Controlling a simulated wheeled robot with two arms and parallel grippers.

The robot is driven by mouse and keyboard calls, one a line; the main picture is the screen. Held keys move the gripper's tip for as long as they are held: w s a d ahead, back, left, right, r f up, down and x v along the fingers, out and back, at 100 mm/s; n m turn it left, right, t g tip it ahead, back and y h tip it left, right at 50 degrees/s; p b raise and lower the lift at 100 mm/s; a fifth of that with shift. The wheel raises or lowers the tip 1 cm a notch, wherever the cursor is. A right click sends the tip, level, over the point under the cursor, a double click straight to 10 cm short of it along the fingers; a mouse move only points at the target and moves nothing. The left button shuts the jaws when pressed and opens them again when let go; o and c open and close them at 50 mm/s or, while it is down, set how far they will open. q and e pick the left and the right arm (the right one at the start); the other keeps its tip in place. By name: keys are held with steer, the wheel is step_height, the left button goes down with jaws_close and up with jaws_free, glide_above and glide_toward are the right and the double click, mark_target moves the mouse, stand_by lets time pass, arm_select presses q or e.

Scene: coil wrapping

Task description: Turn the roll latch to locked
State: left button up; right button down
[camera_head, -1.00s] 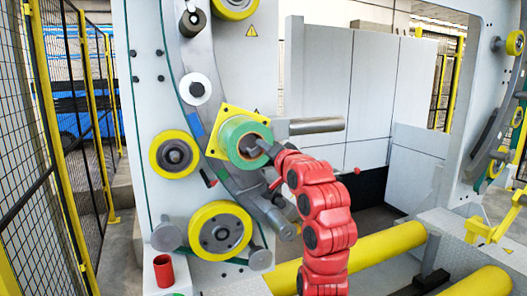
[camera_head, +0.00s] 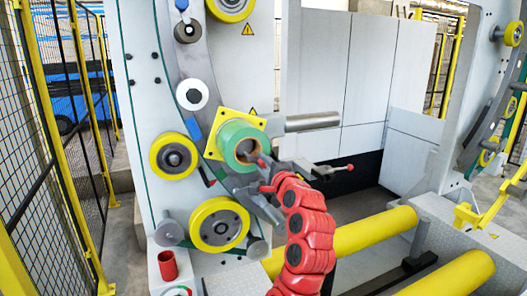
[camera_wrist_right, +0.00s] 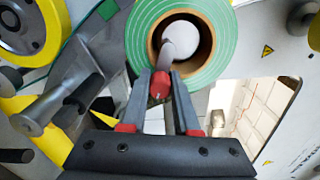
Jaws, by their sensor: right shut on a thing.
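The green tape roll (camera_head: 232,134) sits on a yellow square plate (camera_head: 218,122) on the curved grey ring. In the right wrist view the green roll (camera_wrist_right: 139,58) faces me with its brown core. The roll latch (camera_head: 262,162) is a small grey lever with a red end at the core. In the right wrist view the red latch end (camera_wrist_right: 159,84) lies between the fingertips of my right gripper (camera_wrist_right: 161,76). The right gripper (camera_head: 266,166) is shut on it, at the roll's lower right in the head view. My left gripper is not in view.
Yellow-rimmed wheels (camera_head: 174,156) and a white roller (camera_head: 192,94) flank the ring. A grey bar (camera_head: 312,121) juts out right of the roll. A red-tipped lever (camera_head: 348,168) stands farther right. Yellow rollers (camera_head: 375,232) lie below. A red cup (camera_head: 168,266) stands at lower left.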

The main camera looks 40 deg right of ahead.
steer(key=shift+a+f+m+p, duration=0.1)
steer(key=shift+f+m+p, duration=0.1)
steer(key=shift+m+p, duration=0.5)
steer(key=shift+f, duration=0.2)
steer(key=c, duration=0.6)
jaws_free()
steer(key=shift+c, duration=0.2)
